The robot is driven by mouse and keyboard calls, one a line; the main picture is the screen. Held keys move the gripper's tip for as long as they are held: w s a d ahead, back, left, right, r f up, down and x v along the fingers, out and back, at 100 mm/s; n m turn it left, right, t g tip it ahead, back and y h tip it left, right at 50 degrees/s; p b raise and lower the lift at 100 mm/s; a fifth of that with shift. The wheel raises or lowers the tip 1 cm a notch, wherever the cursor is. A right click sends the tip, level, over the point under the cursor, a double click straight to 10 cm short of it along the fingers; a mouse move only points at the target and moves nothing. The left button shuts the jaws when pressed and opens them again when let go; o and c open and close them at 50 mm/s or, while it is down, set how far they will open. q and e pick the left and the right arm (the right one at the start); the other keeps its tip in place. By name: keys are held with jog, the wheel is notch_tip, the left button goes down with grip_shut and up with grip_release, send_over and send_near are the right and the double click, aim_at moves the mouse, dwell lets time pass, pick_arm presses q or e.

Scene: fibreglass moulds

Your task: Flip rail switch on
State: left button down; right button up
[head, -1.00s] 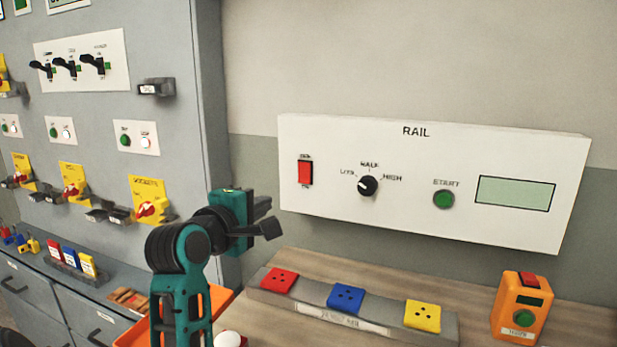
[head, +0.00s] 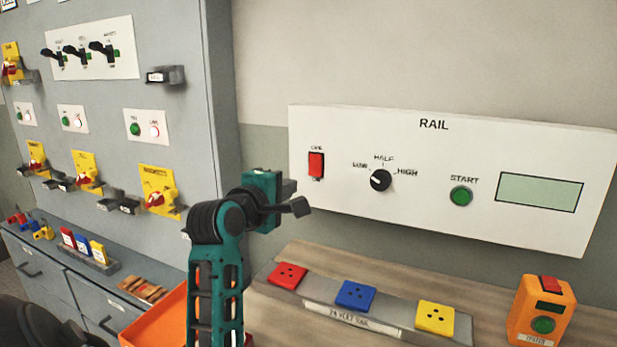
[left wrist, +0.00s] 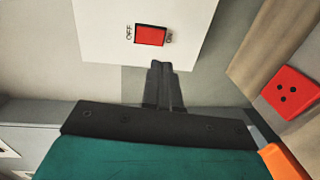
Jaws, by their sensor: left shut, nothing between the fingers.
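The rail switch (head: 316,164) is a red rocker at the left end of the white RAIL panel (head: 400,215). In the left wrist view the switch (left wrist: 150,35) lies just past the fingertips, with OFF lettered at its left and ON at its right. My left gripper (head: 303,207) is shut and empty, below the switch and slightly left of it in the head view. In the left wrist view its closed fingers (left wrist: 161,68) point at the panel's lower edge, apart from the switch. I cannot tell which way the rocker is tipped. My right gripper is not in view.
A grey rail block (head: 390,333) with red, blue and yellow sockets lies on the bench below the panel. An orange tester (head: 541,312) stands at right. An orange tray (head: 160,325) is beside my left arm, and a grey cabinet (head: 190,100) stands left.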

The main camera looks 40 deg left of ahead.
aim_at(315, 173)
pick_arm(q)
jog(key=x, duration=1)
jog(key=shift+w, duration=0.2)
jog(key=shift+w+f+b, duration=0.1)
jog(key=shift+f+b, duration=0.25)
jog(key=shift+b, duration=0.25)
jog(key=shift+w+t+b, duration=0.1)
jog(key=shift+t+b, duration=0.25)
jog(key=shift+t, duration=0.15)
jog(key=shift+r, duration=0.25)
jog(key=shift+p, duration=0.3)
